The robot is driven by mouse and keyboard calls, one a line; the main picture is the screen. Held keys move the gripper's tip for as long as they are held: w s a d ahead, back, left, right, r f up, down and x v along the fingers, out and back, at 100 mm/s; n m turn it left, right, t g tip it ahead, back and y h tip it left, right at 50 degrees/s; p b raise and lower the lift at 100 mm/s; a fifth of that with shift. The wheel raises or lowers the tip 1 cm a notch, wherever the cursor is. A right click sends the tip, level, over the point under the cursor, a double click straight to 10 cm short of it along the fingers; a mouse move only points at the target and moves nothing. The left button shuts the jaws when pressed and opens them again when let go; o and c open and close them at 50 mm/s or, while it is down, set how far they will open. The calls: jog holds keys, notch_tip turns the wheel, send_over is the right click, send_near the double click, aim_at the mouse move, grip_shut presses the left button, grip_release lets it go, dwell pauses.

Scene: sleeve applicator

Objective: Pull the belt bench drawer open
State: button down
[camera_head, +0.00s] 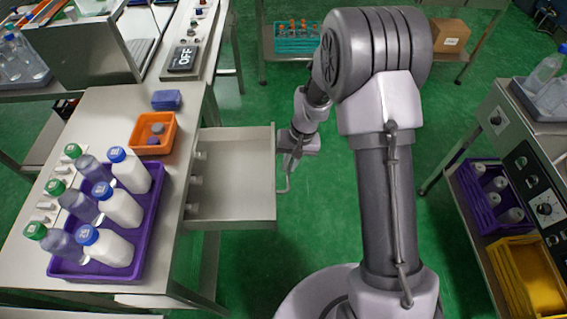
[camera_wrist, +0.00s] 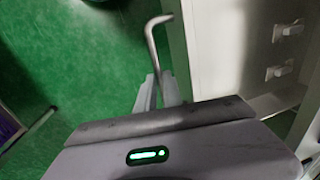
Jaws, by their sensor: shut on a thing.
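The belt bench drawer (camera_head: 240,207) stands pulled out from the right side of the bench, its pale tray open to view. Small pale pieces (camera_head: 196,182) lie at its inner left end. The drawer front carries a bent bar handle (camera_head: 283,188). My gripper (camera_head: 290,160) is at the drawer front, shut on the handle. In the wrist view the handle (camera_wrist: 152,40) rises from between my fingers (camera_wrist: 160,92), beside the drawer's front panel (camera_wrist: 215,45). The exact contact of the fingers is partly hidden by the gripper body.
The bench top holds a purple tray (camera_head: 147,240) of white and clear bottles, an orange bin (camera_head: 140,148) and a blue block (camera_head: 166,100). A cart (camera_head: 497,115) with crates is at right. Green floor is clear around the drawer.

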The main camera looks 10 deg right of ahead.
jog(key=c, duration=1.5)
grip_release()
jog(key=d+r+p, duration=0.1)
jog(key=r+p, duration=0.1)
jog(key=r, duration=0.3)
jog(key=d+r+p, duration=0.1)
jog(key=r+p, duration=0.1)
jog(key=r, duration=0.4)
jog(key=d+r+p, duration=0.1)
jog(key=r+p, duration=0.1)
jog(key=r, duration=0.4)
jog(key=shift+s+d+r, duration=0.1)
jog(key=shift+s+d, duration=0.05)
jog(key=shift+d, duration=0.1)
